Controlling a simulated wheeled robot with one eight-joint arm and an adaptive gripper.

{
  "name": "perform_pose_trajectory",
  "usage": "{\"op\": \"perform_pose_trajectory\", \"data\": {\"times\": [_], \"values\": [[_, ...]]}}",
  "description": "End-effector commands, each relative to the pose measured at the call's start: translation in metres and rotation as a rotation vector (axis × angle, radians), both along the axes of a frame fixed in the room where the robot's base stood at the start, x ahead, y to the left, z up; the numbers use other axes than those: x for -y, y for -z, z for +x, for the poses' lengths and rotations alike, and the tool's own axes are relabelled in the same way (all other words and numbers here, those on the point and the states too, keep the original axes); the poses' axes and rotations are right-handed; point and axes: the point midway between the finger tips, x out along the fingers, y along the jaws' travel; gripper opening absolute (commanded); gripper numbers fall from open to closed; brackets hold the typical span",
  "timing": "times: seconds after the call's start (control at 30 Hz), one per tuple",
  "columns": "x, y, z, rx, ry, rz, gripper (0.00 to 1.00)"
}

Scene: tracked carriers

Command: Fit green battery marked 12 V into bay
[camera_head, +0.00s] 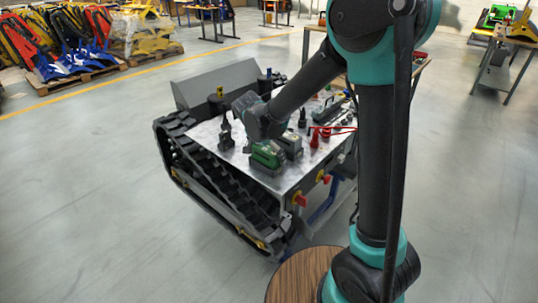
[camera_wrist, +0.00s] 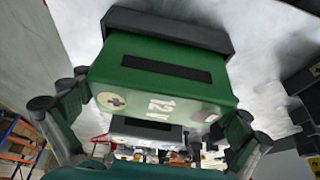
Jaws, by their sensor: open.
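The green battery (camera_wrist: 180,88), marked 12 V with a plus sign, fills the middle of the wrist view. In the head view the green battery (camera_head: 267,154) sits at the near edge of the carrier's deck, on or in a dark base. I cannot tell whether that base is the bay. My gripper (camera_wrist: 155,108) is open, with a finger on either side of the battery. I cannot tell whether the fingers touch it. In the head view my wrist hides most of the gripper.
A grey battery-like block (camera_head: 291,145) stands close beside the green one. The tracked carrier (camera_head: 222,178) also bears black upright fittings (camera_head: 226,135), a red part (camera_head: 315,139) and cables. A round wooden top (camera_head: 300,277) is in front.

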Motion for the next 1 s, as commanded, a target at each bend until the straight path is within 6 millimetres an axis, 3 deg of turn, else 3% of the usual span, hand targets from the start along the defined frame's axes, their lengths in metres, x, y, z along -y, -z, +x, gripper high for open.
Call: {"op": "perform_pose_trajectory", "data": {"times": [0.17, 0.7, 1.0], "values": [[-0.002, -0.010, -0.003, 0.000, -0.001, 0.000, 1.00], [-0.025, -0.100, -0.032, 0.000, -0.001, 0.000, 1.00], [-0.028, -0.114, -0.037, 0.000, -0.001, 0.000, 1.00]]}}
